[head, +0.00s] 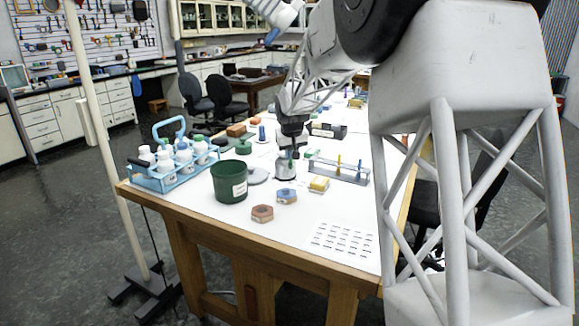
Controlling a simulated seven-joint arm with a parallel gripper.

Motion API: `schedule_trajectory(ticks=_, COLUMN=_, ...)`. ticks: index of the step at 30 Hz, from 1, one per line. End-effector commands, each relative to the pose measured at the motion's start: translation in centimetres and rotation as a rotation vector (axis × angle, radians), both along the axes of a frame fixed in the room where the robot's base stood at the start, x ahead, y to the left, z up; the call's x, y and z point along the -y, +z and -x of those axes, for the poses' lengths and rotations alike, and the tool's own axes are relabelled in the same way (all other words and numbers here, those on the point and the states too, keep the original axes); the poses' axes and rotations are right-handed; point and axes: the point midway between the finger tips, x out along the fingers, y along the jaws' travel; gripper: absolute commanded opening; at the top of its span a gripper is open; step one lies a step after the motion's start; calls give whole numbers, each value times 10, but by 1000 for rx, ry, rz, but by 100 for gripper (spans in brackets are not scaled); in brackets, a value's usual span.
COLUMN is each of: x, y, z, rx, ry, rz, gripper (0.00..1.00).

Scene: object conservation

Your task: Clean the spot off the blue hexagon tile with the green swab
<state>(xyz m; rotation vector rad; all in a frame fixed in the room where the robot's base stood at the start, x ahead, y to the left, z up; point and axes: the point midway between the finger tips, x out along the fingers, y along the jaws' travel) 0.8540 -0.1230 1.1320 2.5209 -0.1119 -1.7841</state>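The blue hexagon tile (286,196) lies flat on the white table top, right of the dark green bucket. A spot on it is too small to make out clearly. My gripper (292,149) points down just above a small grey, round-topped container (285,168), behind the blue tile. Its fingers are small and dark, and I cannot tell whether they are open or hold anything. A metal rack (340,173) to the right holds an upright yellow stick (338,162) and a blue stick (359,168). I cannot make out a green swab for certain.
A brown hexagon tile (262,213) lies in front of the blue one. The dark green bucket (229,187), a blue bottle carrier (176,183) and a yellow block (319,184) stand nearby. A printed sheet (342,242) covers the front right.

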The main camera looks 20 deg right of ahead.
Motion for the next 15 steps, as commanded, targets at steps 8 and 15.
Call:
schedule_trajectory(ticks=8, x=-2, y=-3, z=-2, rx=-2, ry=1, rz=0, gripper=0)
schedule_trajectory(ticks=15, x=-5, y=-8, z=-5, rx=-6, ry=-1, rz=0, gripper=0)
